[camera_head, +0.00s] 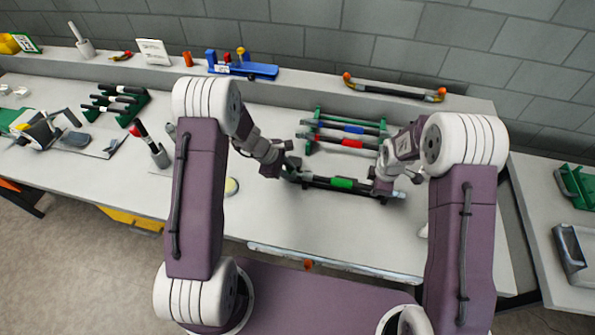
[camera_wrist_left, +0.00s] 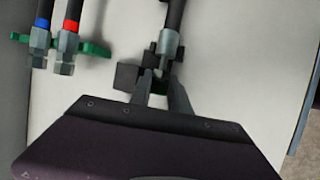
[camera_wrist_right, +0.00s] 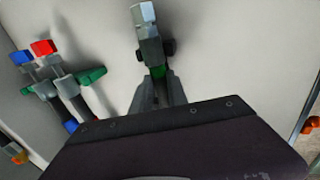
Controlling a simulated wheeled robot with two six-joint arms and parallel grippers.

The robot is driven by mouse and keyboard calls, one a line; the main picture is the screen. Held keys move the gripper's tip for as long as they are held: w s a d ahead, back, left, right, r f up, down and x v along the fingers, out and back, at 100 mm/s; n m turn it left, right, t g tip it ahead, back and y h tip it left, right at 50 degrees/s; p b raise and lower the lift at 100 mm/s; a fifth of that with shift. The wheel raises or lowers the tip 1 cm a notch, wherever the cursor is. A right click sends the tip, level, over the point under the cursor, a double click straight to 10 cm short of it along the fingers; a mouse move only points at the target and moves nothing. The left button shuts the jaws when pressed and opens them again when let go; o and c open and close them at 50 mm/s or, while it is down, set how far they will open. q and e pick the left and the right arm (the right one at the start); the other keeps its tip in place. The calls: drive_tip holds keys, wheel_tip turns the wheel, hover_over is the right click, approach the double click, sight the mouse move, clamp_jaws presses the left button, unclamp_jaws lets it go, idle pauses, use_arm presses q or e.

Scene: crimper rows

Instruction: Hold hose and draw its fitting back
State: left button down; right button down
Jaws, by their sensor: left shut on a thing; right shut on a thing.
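A black hose with a green band (camera_head: 341,183) spans between my two grippers at the front of the bench. My left gripper (camera_head: 289,172) is shut at the hose's left end. In the left wrist view its fingers (camera_wrist_left: 160,82) close on the end fitting, below a grey metal sleeve (camera_wrist_left: 169,42). My right gripper (camera_head: 384,186) is shut near the hose's right end. In the right wrist view a metal fitting (camera_wrist_right: 147,22) sticks out beyond its fingers (camera_wrist_right: 158,88). The exact grip there is partly hidden, with a bit of green between the fingers.
Behind, a green rack (camera_head: 317,117) bears hoses with a blue band (camera_head: 353,129) and a red band (camera_head: 352,143). Another hose (camera_head: 393,90) lies on the back ledge near a blue tool (camera_head: 244,69). Bench between is clear.

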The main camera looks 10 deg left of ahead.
use_arm(q)
drive_tip(key=shift+a, duration=0.2)
drive_tip(key=c, duration=1.1)
unclamp_jaws()
drive_tip(key=shift+c, duration=0.2)
drive_tip(key=shift+r, duration=0.1)
drive_tip(key=v, duration=1.1)
drive_tip(key=shift+r, duration=0.35)
use_arm(e)
drive_tip(key=c, duration=1.2)
unclamp_jaws()
use_arm(q)
drive_tip(key=shift+s+a, duration=0.1)
drive_tip(key=shift+a, duration=0.05)
